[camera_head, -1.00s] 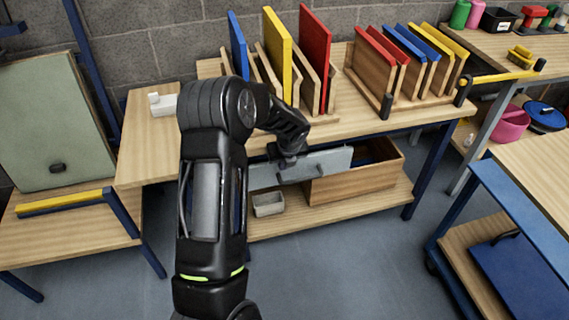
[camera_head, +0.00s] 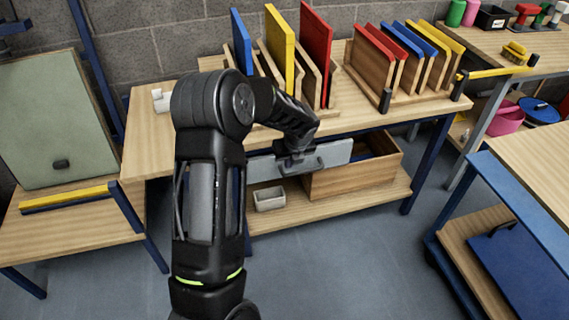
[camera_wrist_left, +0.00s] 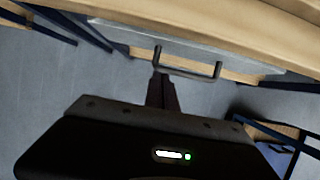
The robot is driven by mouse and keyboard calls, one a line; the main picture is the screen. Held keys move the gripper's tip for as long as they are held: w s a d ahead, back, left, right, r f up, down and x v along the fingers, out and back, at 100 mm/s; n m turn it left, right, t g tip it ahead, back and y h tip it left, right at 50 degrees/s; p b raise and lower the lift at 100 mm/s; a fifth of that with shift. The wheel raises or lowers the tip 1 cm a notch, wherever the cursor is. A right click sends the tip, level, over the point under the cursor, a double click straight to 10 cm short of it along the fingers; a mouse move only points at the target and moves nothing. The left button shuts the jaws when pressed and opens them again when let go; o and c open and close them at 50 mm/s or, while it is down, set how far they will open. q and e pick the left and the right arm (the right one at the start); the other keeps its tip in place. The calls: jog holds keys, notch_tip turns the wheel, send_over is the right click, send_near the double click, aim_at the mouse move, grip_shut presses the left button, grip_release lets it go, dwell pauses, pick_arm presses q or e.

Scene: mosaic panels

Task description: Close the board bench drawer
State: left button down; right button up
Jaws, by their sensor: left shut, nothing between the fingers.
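The board bench (camera_head: 150,140) stands ahead with the drawer under its top. The drawer's grey front (camera_head: 335,153) stands out from the bench, and a wooden box (camera_head: 350,178) with an open top shows behind it to the right. My left gripper (camera_head: 296,160) is at the drawer front by its handle, partly hiding it. In the left wrist view, the dark bar handle (camera_wrist_left: 190,73) shows on the grey front, and my shut, empty left fingers (camera_wrist_left: 161,88) point at its left end. I cannot tell whether they touch. My right gripper is not in view.
Coloured boards in wooden racks (camera_head: 375,60) stand on the bench top. A small grey tray (camera_head: 270,200) lies on the lower shelf. A blue-framed cart (camera_head: 500,190) is at the right, and a green panel (camera_head: 55,120) stands at the left. Floor between is clear.

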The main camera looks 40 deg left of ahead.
pick_arm(q)
jog(key=v, duration=0.7)
jog(key=shift+w, duration=0.2)
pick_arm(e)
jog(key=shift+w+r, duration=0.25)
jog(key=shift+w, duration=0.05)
pick_arm(q)
jog(key=c, duration=2.2)
grip_release()
jog(key=shift+d+f, duration=0.1)
